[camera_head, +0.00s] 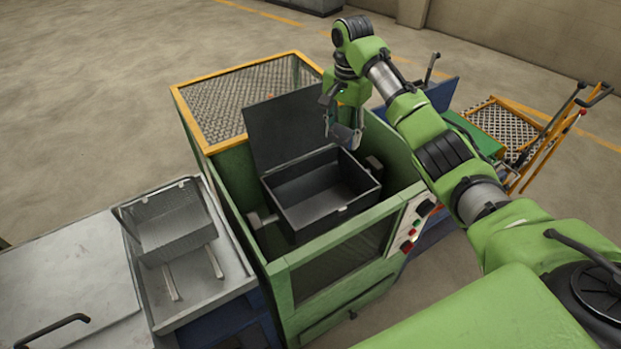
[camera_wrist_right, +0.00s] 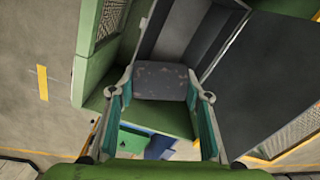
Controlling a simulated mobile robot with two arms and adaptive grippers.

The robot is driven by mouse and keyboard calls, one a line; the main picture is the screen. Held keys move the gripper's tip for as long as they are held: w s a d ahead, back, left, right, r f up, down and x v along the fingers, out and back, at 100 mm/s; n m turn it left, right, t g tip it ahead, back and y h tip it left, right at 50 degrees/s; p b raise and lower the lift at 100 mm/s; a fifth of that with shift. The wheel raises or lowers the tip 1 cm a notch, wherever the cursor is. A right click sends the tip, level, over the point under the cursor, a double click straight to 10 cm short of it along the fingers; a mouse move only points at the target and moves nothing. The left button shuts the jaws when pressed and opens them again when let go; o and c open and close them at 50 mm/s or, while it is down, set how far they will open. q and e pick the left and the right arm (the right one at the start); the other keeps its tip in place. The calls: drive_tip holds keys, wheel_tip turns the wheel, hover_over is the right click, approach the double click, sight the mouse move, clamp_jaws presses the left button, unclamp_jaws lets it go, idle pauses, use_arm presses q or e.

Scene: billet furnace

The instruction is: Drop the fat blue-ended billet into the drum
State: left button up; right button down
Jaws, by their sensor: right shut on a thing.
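My right gripper (camera_head: 343,122) hangs above the back right part of the open drum (camera_head: 318,199). It is shut on a thick, dark grey billet (camera_head: 342,135), which also shows between the fingertips in the right wrist view (camera_wrist_right: 162,80). I cannot make out a blue end on it. The drum is a dark box, and its interior looks empty in the head view. Its flat lid (camera_head: 285,128) stands up at the back. The billet is above the drum's rim, apart from its floor. My left gripper is not in view.
A green housing (camera_head: 290,293) surrounds the drum, with a yellow-framed mesh guard (camera_head: 212,108) behind. A wire basket (camera_head: 172,220) sits on a metal tray at the left. A yellow trolley (camera_head: 545,142) stands at the right. Open floor lies at the upper left.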

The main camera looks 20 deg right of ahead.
drive_tip(key=shift+w+d+r+m, duration=0.15)
drive_tip(key=shift+w+r+m, duration=0.1)
drive_tip(key=shift+w+m, duration=0.2)
drive_tip(key=shift+w+d+r+m, duration=0.1)
drive_tip(key=shift+w+r+m, duration=0.15)
drive_tip(key=shift+w+m, duration=0.15)
drive_tip(key=n, duration=0.3)
drive_tip(key=w+n, duration=0.1)
drive_tip(key=n, duration=0.1)
drive_tip(key=shift+a+r, duration=0.1)
drive_tip(key=shift+r, duration=0.15)
drive_tip(key=n, duration=0.4)
drive_tip(key=shift+w+a+r, duration=0.1)
drive_tip(key=shift+w+r, duration=0.1)
drive_tip(key=shift+w, duration=0.2)
drive_tip(key=w+n, duration=0.1)
drive_tip(key=n, duration=0.6)
drive_tip(key=w+r+n, duration=0.1)
drive_tip(key=n, duration=0.7)
drive_tip(key=w+r+n, duration=0.1)
drive_tip(key=n, duration=0.7)
drive_tip(key=shift+w+a+r, duration=0.2)
drive_tip(key=shift+a, duration=0.15)
drive_tip(key=shift+s+d+n, duration=0.15)
drive_tip(key=shift+n, duration=0.1)
drive_tip(key=shift+r+n, duration=0.1)
drive_tip(key=shift+n, duration=0.2)
